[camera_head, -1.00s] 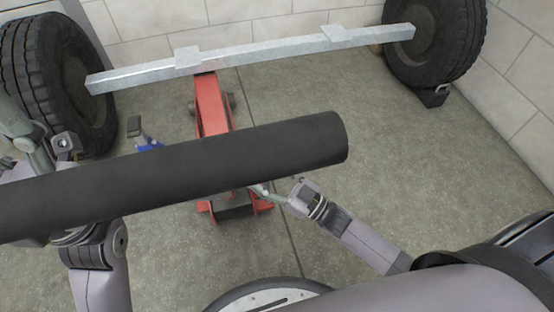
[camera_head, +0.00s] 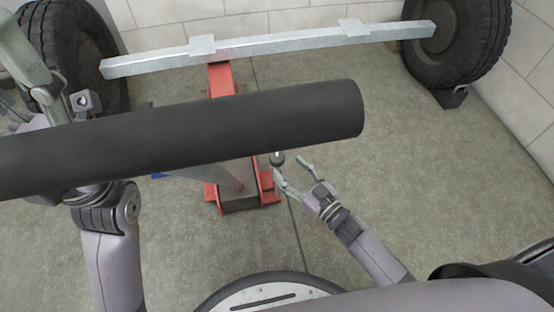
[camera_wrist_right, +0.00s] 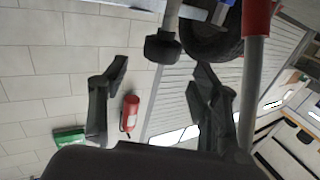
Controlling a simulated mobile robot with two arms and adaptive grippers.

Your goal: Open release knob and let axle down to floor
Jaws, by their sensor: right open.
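The grey metal axle (camera_head: 275,45) spans between two black tyres, with the red floor jack (camera_head: 222,80) under it. A small dark round knob (camera_head: 277,159) shows by the jack's right side; the wrist view shows a black knob (camera_wrist_right: 162,48) on a grey rod. My right gripper (camera_head: 291,167) is open and empty, with one fingertip close to the knob; contact is unclear. In the wrist view, the knob is beyond and between its open fingers (camera_wrist_right: 158,78). My left gripper (camera_head: 60,85) is partly hidden at the left, and its jaw state is unclear.
A thick black cylinder (camera_head: 180,140) crosses the head view and hides part of the jack. The tyres (camera_head: 65,45) (camera_head: 460,40) stand near the wall, the right one at a black chock (camera_head: 450,97). The floor on the right is clear. A red extinguisher (camera_wrist_right: 130,113) shows in the wrist view.

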